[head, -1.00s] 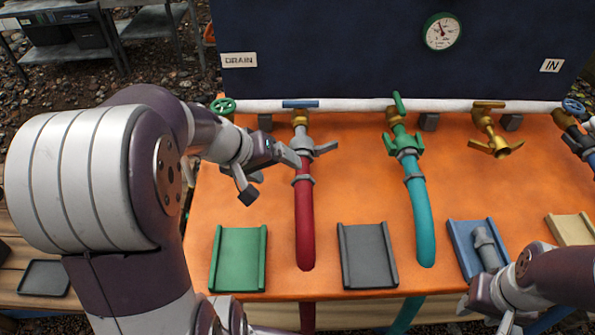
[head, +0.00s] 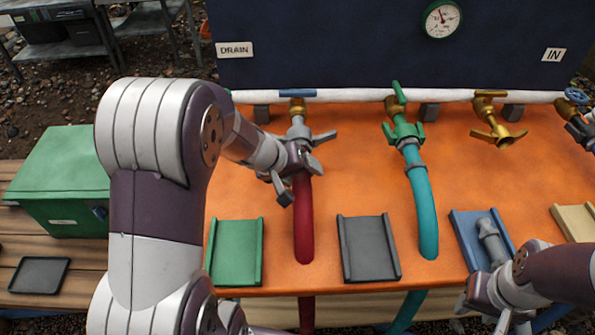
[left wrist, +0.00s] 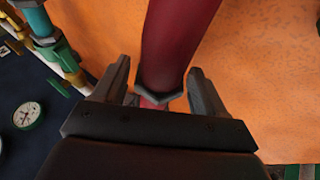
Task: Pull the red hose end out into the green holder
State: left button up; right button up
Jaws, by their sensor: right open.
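The red hose (head: 304,225) hangs from a brass tap under the white pipe, its upper end in a grey eared coupling (head: 300,132). It runs down over the orange top and past the front edge. My left gripper (head: 300,182) is at the hose just below the coupling. In the left wrist view its open fingers (left wrist: 160,75) stand on either side of the red hose (left wrist: 175,40), with gaps visible. The green holder (head: 235,252), an empty trough, lies left of the hose's lower part. My right gripper (head: 488,312) is open near the blue holder.
A teal hose (head: 421,200) with a green coupling hangs to the right. An empty grey holder (head: 368,248) lies between the hoses. The blue holder (head: 465,235) contains a grey fitting (head: 490,240). A green box (head: 62,175) and black tray (head: 40,275) are at left.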

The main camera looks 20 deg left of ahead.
pick_arm(q)
jog(key=c, duration=0.8)
jog(key=shift+s+d, duration=0.1)
jog(key=shift+s, duration=0.15)
jog(key=shift+s+d+b, duration=0.35)
jog(key=shift+s+b, duration=0.15)
jog(key=shift+s, duration=0.2)
jog(key=shift+s+d+b, duration=0.3)
jog(key=shift+s+b, duration=0.15)
jog(key=shift+s, duration=0.2)
jog(key=shift+s+d+b, duration=0.25)
jog(key=shift+s+d, duration=0.1)
jog(key=shift+s, duration=0.35)
jog(key=shift+s+d+b, duration=0.25)
jog(key=shift+s+d, duration=0.05)
jog(key=shift+s, duration=0.35)
notch_tip(320, 180, up, 5)
jog(key=p, duration=0.4)
jog(key=shift+r, duration=0.1)
